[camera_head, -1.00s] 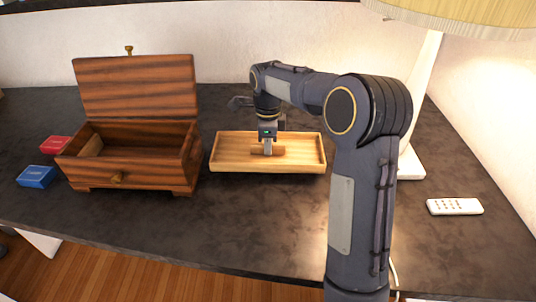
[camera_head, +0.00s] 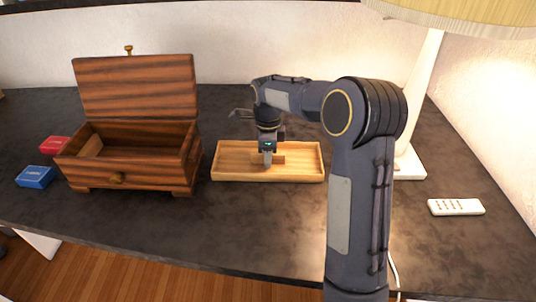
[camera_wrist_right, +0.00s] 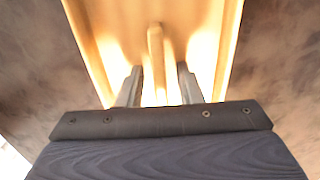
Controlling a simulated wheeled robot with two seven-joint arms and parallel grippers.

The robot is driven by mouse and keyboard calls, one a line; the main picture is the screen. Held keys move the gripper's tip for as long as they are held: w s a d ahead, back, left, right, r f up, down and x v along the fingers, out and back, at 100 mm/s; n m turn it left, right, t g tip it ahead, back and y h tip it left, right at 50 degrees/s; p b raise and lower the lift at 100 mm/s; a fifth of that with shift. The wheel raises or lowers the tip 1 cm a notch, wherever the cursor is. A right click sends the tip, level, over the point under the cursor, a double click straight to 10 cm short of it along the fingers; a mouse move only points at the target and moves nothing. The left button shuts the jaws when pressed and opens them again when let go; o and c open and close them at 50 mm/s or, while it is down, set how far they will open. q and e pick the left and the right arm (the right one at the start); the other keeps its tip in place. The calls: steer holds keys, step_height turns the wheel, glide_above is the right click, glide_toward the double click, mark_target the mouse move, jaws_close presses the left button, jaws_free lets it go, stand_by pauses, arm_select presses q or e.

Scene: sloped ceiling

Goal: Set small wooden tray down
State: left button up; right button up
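The small wooden tray (camera_head: 217,172) is a light, shallow rectangle, level on the dark tabletop beside the open wooden box. A short wooden bar handle (camera_head: 280,159) runs across its middle. My right gripper (camera_head: 267,160) points down into the tray at the handle. In the right wrist view the handle (camera_wrist_right: 156,50) lies between the two fingers (camera_wrist_right: 157,85), with a gap on each side, so the gripper looks open around it. The tray's walls show on both sides there. My left gripper is not in view.
The dark wooden box (camera_head: 125,180) with its lid raised stands left of the tray. Red (camera_head: 54,145) and blue (camera_head: 36,177) small boxes lie farther left. A lamp (camera_head: 411,160) and a white remote (camera_head: 456,207) are at right. The tabletop in front is clear.

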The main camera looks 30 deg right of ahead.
steer(key=shift+r, duration=0.15)
step_height(320, 180, up, 11)
steer(key=p, duration=0.2)
steer(key=s+a+r+n+t+y, duration=0.1)
steer(key=s+r+n+t+y, duration=0.15)
steer(key=s+n, duration=0.45)
steer(key=s+a+f+n+t, duration=0.1)
steer(key=s+a+f+n, duration=0.1)
steer(key=s+n, duration=0.3)
steer(key=s+a+f+n+t+y, duration=0.1)
steer(key=s+a+f+n, duration=0.1)
steer(key=s+a+n, duration=0.3)
steer(key=s+a+f+n+t, duration=0.1)
steer(key=s+n, duration=0.4)
steer(key=s, duration=0.7)
steer(key=a+f, duration=0.1)
steer(key=a, duration=0.1)
steer(key=shift+a+f+n, duration=0.15)
steer(key=shift+a+n, duration=0.15)
steer(key=shift+n, duration=0.1)
